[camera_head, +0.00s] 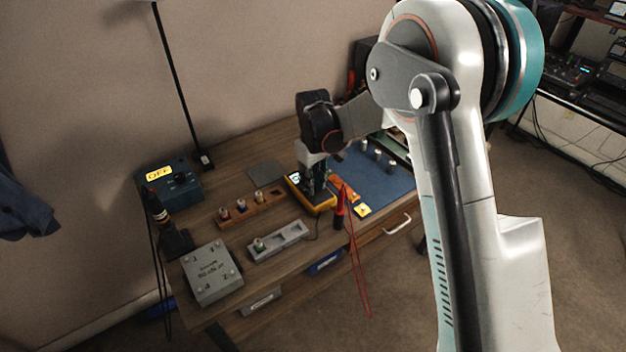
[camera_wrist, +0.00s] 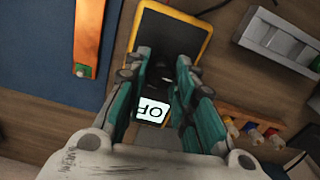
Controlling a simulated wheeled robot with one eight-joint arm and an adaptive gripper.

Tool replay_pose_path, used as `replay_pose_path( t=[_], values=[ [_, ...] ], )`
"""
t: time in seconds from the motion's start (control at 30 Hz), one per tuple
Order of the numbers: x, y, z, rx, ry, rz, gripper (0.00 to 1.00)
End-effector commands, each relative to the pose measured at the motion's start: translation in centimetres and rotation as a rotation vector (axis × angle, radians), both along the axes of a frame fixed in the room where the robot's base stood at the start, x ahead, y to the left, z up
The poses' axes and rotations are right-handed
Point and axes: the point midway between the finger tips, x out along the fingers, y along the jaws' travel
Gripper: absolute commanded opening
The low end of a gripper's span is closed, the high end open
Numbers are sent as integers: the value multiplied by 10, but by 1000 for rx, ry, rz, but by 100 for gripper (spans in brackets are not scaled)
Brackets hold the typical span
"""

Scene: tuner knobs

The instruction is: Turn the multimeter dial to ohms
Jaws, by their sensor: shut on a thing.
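The multimeter (camera_head: 323,207) has a yellow case with a dark face and lies on the wooden bench. It also shows in the wrist view (camera_wrist: 151,12), upside down, with a lit white display (camera_wrist: 153,108) on which the letters "OF" can be read. My gripper (camera_head: 313,188) points down over the multimeter's face. In the wrist view my gripper's teal fingers (camera_wrist: 162,72) come together over the middle of the face, shut on the dial. The dial is dark and mostly hidden between the fingers, so its pointer cannot be read.
A blue mat (camera_head: 386,181) with small knobs lies to the right, and an orange strip (camera_wrist: 88,40) is beside the multimeter. A wooden rack (camera_head: 249,208), a grey tray (camera_head: 280,242), a grey box (camera_head: 211,273) and a blue "OFF" box (camera_head: 174,184) stand left. Red leads (camera_head: 341,205) hang over the front edge.

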Motion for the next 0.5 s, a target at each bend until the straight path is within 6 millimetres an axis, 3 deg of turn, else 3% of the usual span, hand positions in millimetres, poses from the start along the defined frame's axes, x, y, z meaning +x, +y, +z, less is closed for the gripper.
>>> replay_pose_path(
  t=[0.4,0.43,0.5],
  values=[
    [2,1,1,2,-5,0,0],
    [2,1,1,2,-5,0,31],
    [2,1,1,2,-4,0,46]
  ],
)
